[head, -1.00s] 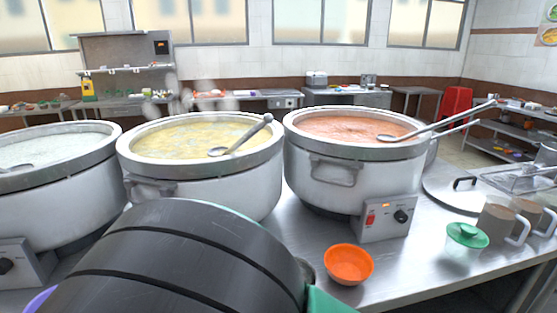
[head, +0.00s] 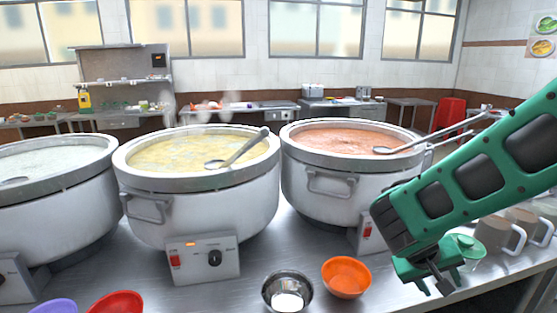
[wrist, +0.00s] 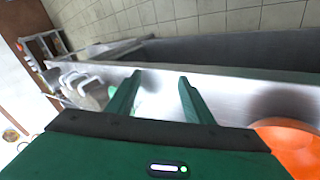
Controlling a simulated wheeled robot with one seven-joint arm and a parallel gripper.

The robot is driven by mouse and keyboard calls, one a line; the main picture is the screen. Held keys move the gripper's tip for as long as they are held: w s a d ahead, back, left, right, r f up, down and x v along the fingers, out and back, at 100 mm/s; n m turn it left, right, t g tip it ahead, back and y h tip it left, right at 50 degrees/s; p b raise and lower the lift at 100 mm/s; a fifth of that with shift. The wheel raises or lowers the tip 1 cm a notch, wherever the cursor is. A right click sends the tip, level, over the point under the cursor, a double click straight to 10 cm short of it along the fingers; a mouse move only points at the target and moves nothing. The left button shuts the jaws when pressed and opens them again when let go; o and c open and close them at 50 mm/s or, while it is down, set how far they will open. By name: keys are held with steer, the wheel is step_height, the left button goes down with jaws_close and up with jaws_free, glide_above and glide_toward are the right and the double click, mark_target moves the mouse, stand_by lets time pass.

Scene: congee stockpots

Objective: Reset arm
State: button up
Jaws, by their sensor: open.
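My gripper (head: 434,284) hangs at the right in the head view, in front of the right stockpot, and points down over the counter. In the wrist view its two green fingers (wrist: 156,82) are spread apart with nothing between them. The orange bowl (head: 347,276) stands on the counter just left of my gripper, apart from it; an orange bowl also shows at the right edge of the wrist view (wrist: 290,145). My green forearm hides part of the right pot's side and its control box.
Three stockpots stand in a row: white congee (head: 50,155), yellow (head: 190,152) and red (head: 340,140). Ladles rest in them. A steel bowl (head: 287,291), a red bowl (head: 116,303) and a purple bowl (head: 52,306) line the front. Mugs (head: 493,232) and a green-lidded container (head: 466,247) stand right.

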steer(key=s+d+r+m+g+y, duration=0.1)
steer(key=s+d+r+m+y, duration=0.1)
steer(key=s, duration=0.8)
steer(key=s+d+r+m+g+y, duration=0.1)
steer(key=s+r+m+y, duration=0.2)
steer(key=s, duration=0.7)
steer(key=shift+d+r+y, duration=0.3)
steer(key=shift+d+y, duration=0.1)
steer(key=shift+y, duration=0.8)
